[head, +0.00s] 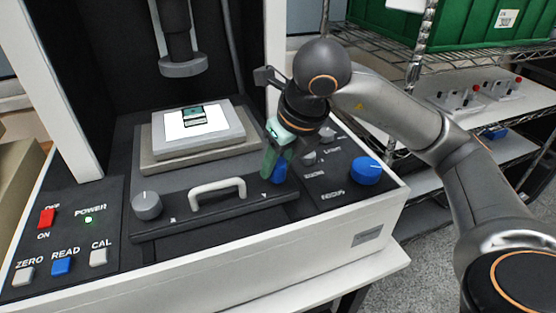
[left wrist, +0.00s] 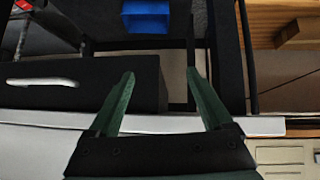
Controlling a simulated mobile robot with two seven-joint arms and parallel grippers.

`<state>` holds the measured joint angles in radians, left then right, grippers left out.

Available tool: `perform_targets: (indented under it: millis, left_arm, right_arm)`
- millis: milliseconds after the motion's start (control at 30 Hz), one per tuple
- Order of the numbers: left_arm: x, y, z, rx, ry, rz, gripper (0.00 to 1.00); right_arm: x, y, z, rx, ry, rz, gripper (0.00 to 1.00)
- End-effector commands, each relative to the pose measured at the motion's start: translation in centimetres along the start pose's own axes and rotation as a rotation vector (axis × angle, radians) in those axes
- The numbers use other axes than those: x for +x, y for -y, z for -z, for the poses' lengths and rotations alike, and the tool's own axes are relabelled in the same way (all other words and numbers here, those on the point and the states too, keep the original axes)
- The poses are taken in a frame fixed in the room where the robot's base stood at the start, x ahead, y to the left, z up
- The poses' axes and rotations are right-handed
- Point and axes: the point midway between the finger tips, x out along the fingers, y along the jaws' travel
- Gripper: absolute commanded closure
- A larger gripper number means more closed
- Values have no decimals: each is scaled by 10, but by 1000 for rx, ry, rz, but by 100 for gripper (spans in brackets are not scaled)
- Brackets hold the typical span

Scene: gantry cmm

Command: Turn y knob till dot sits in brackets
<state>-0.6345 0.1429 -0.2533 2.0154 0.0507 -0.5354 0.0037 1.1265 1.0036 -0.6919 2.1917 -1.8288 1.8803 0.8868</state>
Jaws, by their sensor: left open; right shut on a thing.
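My right gripper (head: 276,162) comes down from the upper right in the head view, its green fingers shut on a small blue knob (head: 279,173). The fingers partly hide this knob, which sits at the right end of the black front bar. A grey knob (head: 147,205) with a pale mark sits at the bar's left end. I cannot read a "Y" label on either. A small display or slide (head: 192,117) lies on the white stage plate (head: 222,128); no dot or brackets can be made out. My left gripper (left wrist: 160,75) is open and empty in the left wrist view.
A larger blue knob (head: 366,170) and smaller grey knobs stand on the right panel. A white handle (head: 217,188) is on the front bar. The left panel has a red power switch (head: 47,218) and ZERO, READ and CAL buttons. A grey probe head (head: 184,66) hangs above the stage.

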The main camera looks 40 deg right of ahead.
Motion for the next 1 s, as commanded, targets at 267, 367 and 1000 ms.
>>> perform_targets:
  millis: [267, 367, 1000]
  left_arm:
    - [0, 0, 0, 1, 0, -1, 16]
    - [1, 0, 1, 1, -2, -1, 16]
    - [2, 0, 4, 3, -8, -1, 16]
  right_arm:
    - [0, 0, 0, 76, 1, 31, 100]
    - [0, 0, 0, 86, 0, 35, 100]
    - [0, 0, 0, 88, -1, 36, 30]
